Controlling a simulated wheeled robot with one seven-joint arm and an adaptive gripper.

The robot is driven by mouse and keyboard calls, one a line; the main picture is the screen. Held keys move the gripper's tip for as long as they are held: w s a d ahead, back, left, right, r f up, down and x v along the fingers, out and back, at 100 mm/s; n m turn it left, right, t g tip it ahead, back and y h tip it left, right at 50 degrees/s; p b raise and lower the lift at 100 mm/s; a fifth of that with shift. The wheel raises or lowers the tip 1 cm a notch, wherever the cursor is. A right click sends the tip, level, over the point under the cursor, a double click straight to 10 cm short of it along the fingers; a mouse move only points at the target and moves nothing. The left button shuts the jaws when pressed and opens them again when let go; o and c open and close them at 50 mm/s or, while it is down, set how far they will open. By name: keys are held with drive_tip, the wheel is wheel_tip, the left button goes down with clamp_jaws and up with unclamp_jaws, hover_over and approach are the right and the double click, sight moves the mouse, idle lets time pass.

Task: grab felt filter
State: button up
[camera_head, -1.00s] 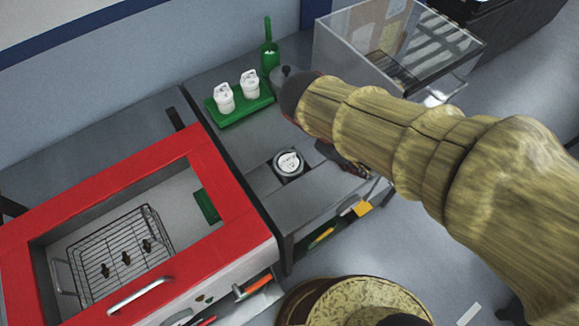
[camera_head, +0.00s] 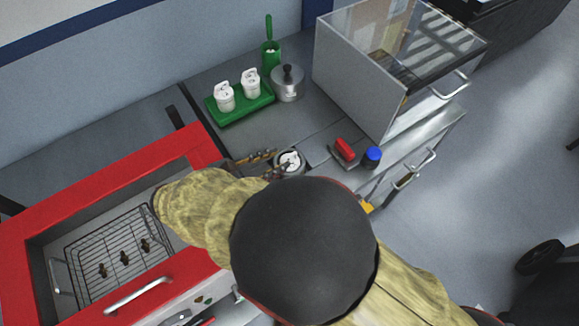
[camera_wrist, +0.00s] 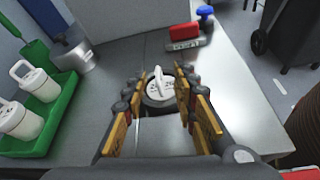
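A white round part with a raised tab on top (camera_head: 291,160) sits in a dark round holder on the grey worktop; the wrist view shows it too (camera_wrist: 159,86). It may be the felt filter, but I cannot tell for sure. Two white lidded canisters (camera_head: 224,97) stand upright in a green tray (camera_head: 240,114); the wrist view shows them at the left (camera_wrist: 33,80). My gripper (camera_head: 270,162) is open beside the round part. In the wrist view its fingers (camera_wrist: 161,82) point toward the part, one on each side, with no clear contact.
A red-framed box (camera_head: 104,172) with a wire basket is at the left. A red block (camera_head: 345,148) and a blue-capped item (camera_head: 372,156) lie to the right.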

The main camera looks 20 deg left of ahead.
drive_tip(key=x, duration=0.2)
drive_tip(key=b+x, duration=0.1)
drive_tip(key=x, duration=0.1)
drive_tip(key=b+x, duration=0.1)
drive_tip(key=x, duration=0.1)
drive_tip(key=shift+w+a+f, duration=0.1)
drive_tip(key=shift+a+f, duration=0.15)
drive_tip(key=shift+f, duration=0.05)
drive_tip(key=shift+c, duration=1.1)
clamp_jaws()
